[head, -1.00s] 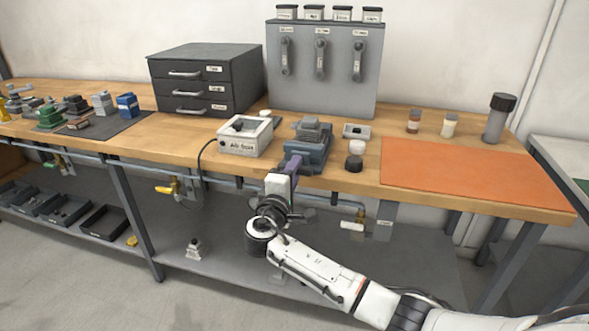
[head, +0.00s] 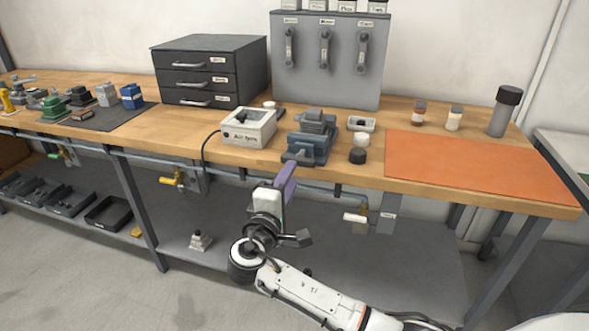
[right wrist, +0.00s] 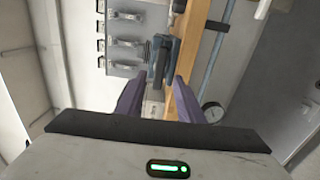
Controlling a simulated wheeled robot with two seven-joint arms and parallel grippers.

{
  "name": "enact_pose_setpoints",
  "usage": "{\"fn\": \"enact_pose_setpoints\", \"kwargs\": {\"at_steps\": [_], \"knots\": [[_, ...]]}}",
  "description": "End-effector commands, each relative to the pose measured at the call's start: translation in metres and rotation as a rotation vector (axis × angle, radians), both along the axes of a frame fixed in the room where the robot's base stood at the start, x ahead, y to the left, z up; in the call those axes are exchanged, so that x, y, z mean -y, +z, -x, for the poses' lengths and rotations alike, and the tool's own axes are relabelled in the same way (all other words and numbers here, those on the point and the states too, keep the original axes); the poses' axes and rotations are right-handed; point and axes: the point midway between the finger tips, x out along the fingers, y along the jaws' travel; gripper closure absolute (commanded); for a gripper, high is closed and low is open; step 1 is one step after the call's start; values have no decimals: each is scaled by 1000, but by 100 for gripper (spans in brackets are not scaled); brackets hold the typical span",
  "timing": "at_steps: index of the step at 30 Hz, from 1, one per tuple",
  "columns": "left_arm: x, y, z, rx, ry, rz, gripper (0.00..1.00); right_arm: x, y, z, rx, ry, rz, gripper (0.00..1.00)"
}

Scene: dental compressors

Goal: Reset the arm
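My right gripper (head: 287,178) has purple fingers. It is in front of the bench's front edge, just below the blue-grey vise (head: 311,148) in the head view, and apart from it. In the right wrist view the two fingers stand wide apart with nothing between them (right wrist: 158,98). The vise (right wrist: 163,62) shows beyond the fingertips there. My right arm comes in from the lower right of the head view. My left gripper is not in view.
The wooden bench (head: 180,132) carries a white switch box (head: 262,134), a dark drawer cabinet (head: 195,98), an orange mat (head: 470,165) and small jars. Pipes with yellow valves (head: 172,182) run under its front edge. The grey lower shelf (head: 390,270) is largely clear.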

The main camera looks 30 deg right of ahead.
Motion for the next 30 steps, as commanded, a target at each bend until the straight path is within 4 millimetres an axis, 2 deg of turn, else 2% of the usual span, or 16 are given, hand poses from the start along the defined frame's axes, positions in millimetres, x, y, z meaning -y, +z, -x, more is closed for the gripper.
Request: {"fn": "enact_pose_setpoints", "kwargs": {"at_steps": [6,23,26,29,30], "knots": [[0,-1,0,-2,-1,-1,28,-16,0,14,0,0,0,66],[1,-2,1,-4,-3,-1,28,-17,-1,14,-1,2,-2,66],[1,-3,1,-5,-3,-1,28,-19,-18,17,-27,25,-35,66],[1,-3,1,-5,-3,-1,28,-29,-62,25,-90,89,-130,66],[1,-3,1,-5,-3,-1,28,-34,-87,32,-124,121,-190,66]]}}
